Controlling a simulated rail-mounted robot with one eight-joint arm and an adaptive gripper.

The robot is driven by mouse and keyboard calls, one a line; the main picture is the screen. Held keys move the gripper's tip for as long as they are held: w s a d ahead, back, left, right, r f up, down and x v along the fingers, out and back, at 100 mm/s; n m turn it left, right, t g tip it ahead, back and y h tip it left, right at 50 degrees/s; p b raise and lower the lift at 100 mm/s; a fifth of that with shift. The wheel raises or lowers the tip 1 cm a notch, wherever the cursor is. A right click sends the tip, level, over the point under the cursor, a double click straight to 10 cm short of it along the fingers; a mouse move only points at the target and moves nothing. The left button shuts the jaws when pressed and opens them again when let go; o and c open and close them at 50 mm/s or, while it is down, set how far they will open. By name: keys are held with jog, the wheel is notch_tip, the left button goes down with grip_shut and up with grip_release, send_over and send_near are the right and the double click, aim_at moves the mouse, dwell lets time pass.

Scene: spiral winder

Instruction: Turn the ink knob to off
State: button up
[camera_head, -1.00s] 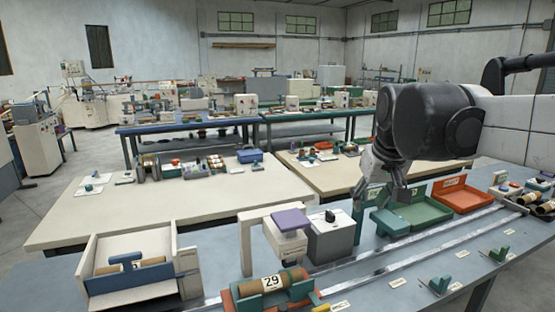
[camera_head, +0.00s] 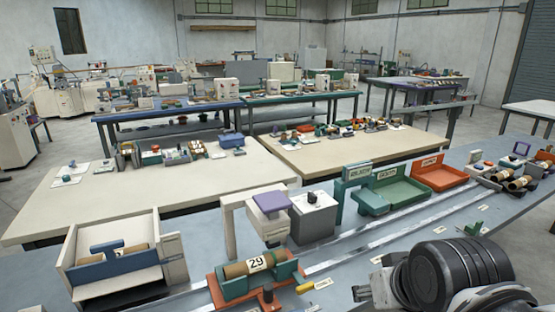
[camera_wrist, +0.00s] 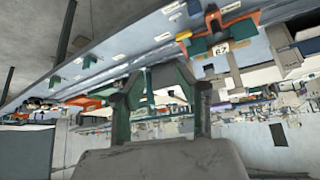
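A small black knob (camera_head: 311,197), likely the ink knob, sits on top of a white and grey box (camera_head: 314,222) in the head view. The box stands right of the purple-topped stamping head (camera_head: 270,202). The knob's setting is too small to read. In the wrist view my gripper (camera_wrist: 161,92) has its two fingers apart with nothing visible held between them. In the head view my arm fills the lower right corner, to the right of and nearer than the box. I cannot pick out the knob in the wrist view.
A numbered brown roll (camera_head: 248,267) lies in an orange and green cradle in front of the stamping head. Green (camera_head: 405,191) and orange (camera_head: 440,173) trays stand behind the rails. A white and blue bin (camera_head: 117,268) is at left. The wrist view is upside down.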

jog(key=w+r+n+g+p, duration=0.1)
jog(key=w+r+g, duration=0.1)
jog(key=w+r, duration=1.15)
jog(key=w+r+n+g+p, duration=0.1)
jog(key=w+r, duration=0.1)
jog(key=w, duration=1.5)
jog(key=n+g+p, duration=0.2)
jog(key=g, duration=0.2)
send_over(312, 193)
notch_tip(312, 193, down, 15)
notch_tip(312, 193, down, 13)
jog(key=shift+f+p, duration=0.15)
jog(key=shift+p, duration=0.35)
grip_shut()
